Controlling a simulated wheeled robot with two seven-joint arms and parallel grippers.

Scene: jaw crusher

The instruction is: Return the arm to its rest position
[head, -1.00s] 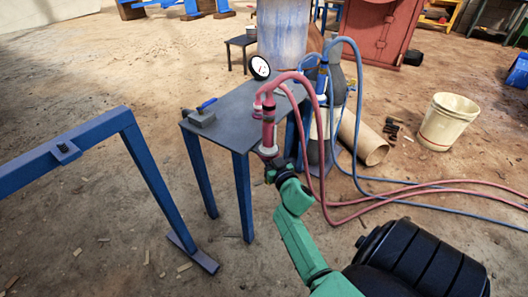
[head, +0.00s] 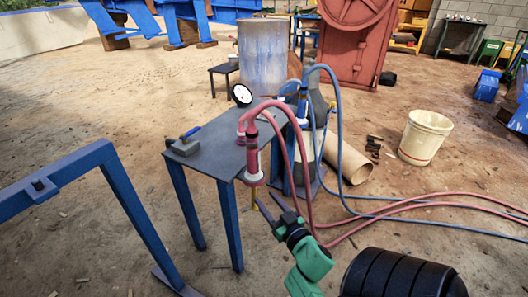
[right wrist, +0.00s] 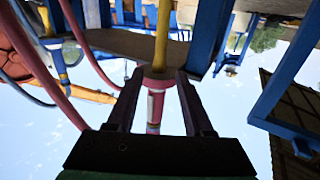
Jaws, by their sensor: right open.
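My right arm is green, and its dark gripper (head: 266,200) is open and empty in the head view, just below and in front of the small table's near right corner. A red and white cylindrical tool (head: 252,155) with a pink hose stands upright at that corner, its yellow lower end pointing down. The right wrist view, which looks upside down, shows the same tool (right wrist: 155,105) beyond the gap between the spread fingers (right wrist: 158,73). The fingers look apart from it, but the exact distance is hard to tell. My left gripper is not in view.
The blue-legged table (head: 222,130) carries a gauge (head: 242,95) and a small blue-handled block (head: 186,142). A blue frame (head: 75,165) stands at left. Pink and blue hoses (head: 440,200) cross the ground at right, near a white bucket (head: 426,138).

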